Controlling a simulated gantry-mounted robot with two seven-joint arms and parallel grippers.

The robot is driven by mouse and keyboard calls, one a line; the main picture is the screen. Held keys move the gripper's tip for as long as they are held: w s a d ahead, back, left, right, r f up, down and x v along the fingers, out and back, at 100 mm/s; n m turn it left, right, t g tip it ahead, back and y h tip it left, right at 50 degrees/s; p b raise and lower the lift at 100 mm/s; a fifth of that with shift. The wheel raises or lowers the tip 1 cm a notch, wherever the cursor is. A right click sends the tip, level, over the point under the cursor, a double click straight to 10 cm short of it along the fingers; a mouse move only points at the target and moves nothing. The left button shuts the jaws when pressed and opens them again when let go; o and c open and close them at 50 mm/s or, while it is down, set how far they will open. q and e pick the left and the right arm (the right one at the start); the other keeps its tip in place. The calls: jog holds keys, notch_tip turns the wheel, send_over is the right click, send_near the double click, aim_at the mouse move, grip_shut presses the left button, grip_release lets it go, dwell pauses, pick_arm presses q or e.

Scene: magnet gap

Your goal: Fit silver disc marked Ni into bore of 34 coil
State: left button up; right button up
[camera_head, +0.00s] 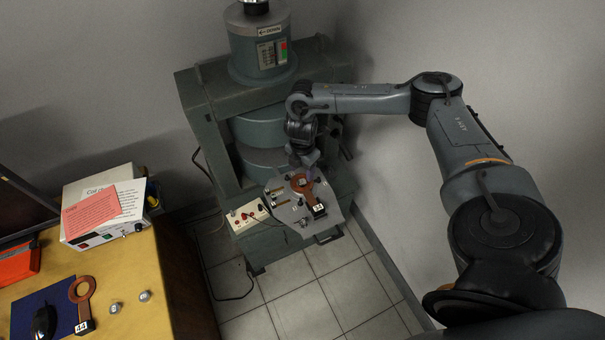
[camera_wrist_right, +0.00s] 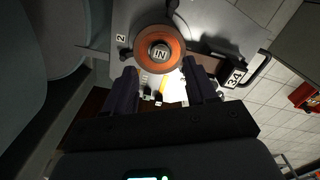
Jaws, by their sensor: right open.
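The 34 coil (camera_head: 302,183), a copper-coloured ring with a dark handle and a 34 label, lies on the grey plate in front of the big magnet. In the right wrist view the coil (camera_wrist_right: 175,58) shows with its label at the right. The silver disc marked Ni (camera_wrist_right: 160,52) sits within the ring's bore, its letters upside down. I cannot tell how deep it sits. My right gripper (camera_wrist_right: 160,82) is open, its two dark fingers apart beside the ring's near edge and not holding the disc. It also shows small above the coil in the head view (camera_head: 307,162). My left gripper is out of view.
The green magnet frame (camera_head: 197,125) stands close behind the plate (camera_head: 286,211). The yellow desk (camera_head: 165,318) at left holds another coil (camera_head: 82,291), two silver discs (camera_head: 115,308), a mouse (camera_head: 44,322) and a white box (camera_head: 135,212). Tiled floor lies between.

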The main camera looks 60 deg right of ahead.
aim_at(302, 181)
notch_tip(302, 181, up, 6)
jog(key=p, duration=0.2)
jog(key=w+a+f+n+t+y, duration=0.1)
jog(key=w+a+f+n+t, duration=0.15)
jog(key=a, duration=1.05)
jog(key=w+a+f+n+t+y, duration=0.15)
jog(key=a+f, duration=0.25)
jog(key=a, duration=0.8)
jog(key=s+a+r+m+t+y, duration=0.2)
jog(key=a+r+m+t, duration=0.15)
jog(key=a, duration=0.95)
jog(key=s+d+m+g+h, duration=0.4)
jog(key=s+d+m, duration=0.7)
jog(key=s+m, duration=0.3)
jog(key=shift+s, duration=1.05)
jog(key=shift+r+m, duration=0.15)
jog(key=shift+m, duration=0.1)
